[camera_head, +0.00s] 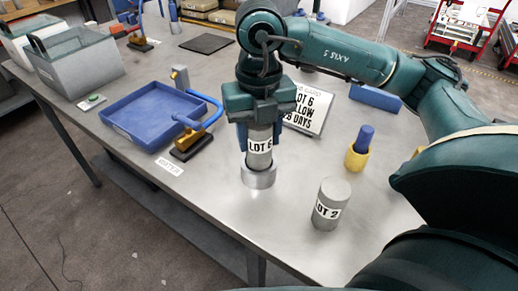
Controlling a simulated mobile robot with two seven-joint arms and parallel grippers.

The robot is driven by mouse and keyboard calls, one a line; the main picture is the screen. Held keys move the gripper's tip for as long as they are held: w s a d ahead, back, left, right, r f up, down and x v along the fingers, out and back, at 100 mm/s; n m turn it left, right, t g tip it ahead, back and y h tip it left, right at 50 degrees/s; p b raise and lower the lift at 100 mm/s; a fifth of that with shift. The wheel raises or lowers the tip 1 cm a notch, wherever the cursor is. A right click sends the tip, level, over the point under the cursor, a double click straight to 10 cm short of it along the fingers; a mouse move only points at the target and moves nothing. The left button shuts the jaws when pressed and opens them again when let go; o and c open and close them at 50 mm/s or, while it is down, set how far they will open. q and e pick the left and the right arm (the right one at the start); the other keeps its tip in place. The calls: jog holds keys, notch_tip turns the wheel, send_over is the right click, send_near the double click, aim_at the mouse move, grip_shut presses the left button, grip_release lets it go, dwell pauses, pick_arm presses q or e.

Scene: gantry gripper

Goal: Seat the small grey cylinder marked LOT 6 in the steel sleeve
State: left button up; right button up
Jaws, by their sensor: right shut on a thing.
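My right gripper (259,138) points down, its two blue fingers shut on the grey cylinder marked LOT 6 (259,157). The cylinder is upright, with its label facing me. The steel sleeve (259,179), a short shiny ring, stands on the table directly below it. The cylinder's lower end meets the sleeve's mouth in the picture; I cannot tell how far inside it is, or whether it is just above. My left gripper is not in view.
A larger grey cylinder marked LOT 2 (328,205) stands to the right of the sleeve. A yellow cup with a blue peg (357,155) and a sign (307,108) stand behind. A blue tray (150,116) and a blue-handled clamp (194,143) are at left. The front table edge is close.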

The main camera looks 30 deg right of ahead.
aim_at(259, 151)
jog(key=shift+f, duration=1.8)
jog(key=shift+f, duration=0.1)
jog(key=shift+f, duration=0.15)
jog(key=o, duration=1.3)
notch_tip(259, 151, up, 12)
jog(key=shift+r+p, duration=0.25)
jog(key=shift+p, duration=0.15)
